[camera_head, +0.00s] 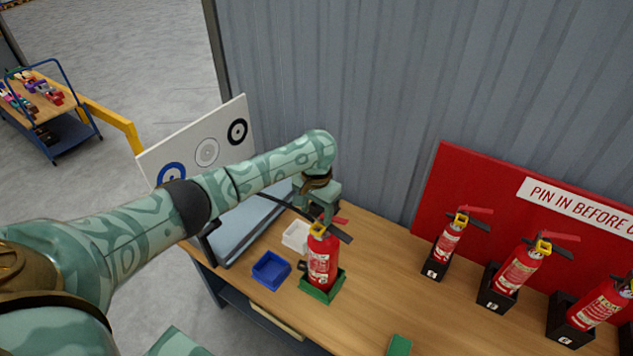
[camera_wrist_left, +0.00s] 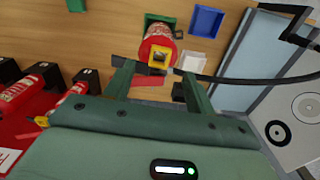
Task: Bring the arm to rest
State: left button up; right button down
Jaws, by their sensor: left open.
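My left arm (camera_head: 150,225) reaches in from the left over the workbench (camera_head: 375,255). Its gripper (camera_head: 325,208) is close to the top of a red fire extinguisher (camera_head: 320,262) that stands in a green holder (camera_head: 318,293). In the left wrist view the gripper (camera_wrist_left: 155,74) is open, its two fingers apart. The extinguisher's yellow collar (camera_wrist_left: 158,57) shows between and just beyond the fingertips; whether they touch it I cannot tell. The extinguisher's body (camera_wrist_left: 158,38) also shows there. My right gripper is not in view.
A blue bin (camera_head: 270,270) and a white bin (camera_head: 296,236) sit left of the extinguisher. Several extinguishers (camera_head: 448,243) in black holders stand right, before a red sign board (camera_head: 460,175).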

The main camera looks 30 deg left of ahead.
pick_arm(q)
notch_tip(320, 180, up, 10)
jog(key=p, duration=0.2)
jog(key=s+d+f+m+t+h, duration=0.1)
jog(key=s+d+f+m+t, duration=0.3)
jog(key=s+d+f, duration=0.6)
jog(key=s+a+r+m+t+y, duration=0.1)
jog(key=s+a+r+t+y, duration=0.15)
jog(key=s+a, duration=0.45)
jog(key=s+a+r+t+y, duration=0.1)
jog(key=s+a+r+y, duration=0.25)
jog(key=s, duration=0.45)
jog(key=s+d+f+g+h+b, duration=0.25)
jog(key=f+b, duration=0.45)
jog(key=f, duration=1.3)
jog(key=s+d+f+g+h+b, duration=0.1)
jog(key=s+f+b, duration=0.4)
jog(key=f, duration=1.6)
jog(key=s+f+n+g+b, duration=0.1)
jog(key=s+f+b, duration=0.6)
jog(key=f, duration=0.6)
jog(key=s+f+n+g+h+b, duration=0.1)
jog(key=s+f+n+g+b, duration=0.1)
jog(key=s+f+b, duration=0.5)
jog(key=s+f, duration=0.3)
jog(key=f, duration=0.3)
jog(key=shift+s+a+f, duration=0.25)
jog(key=shift+s, duration=0.05)
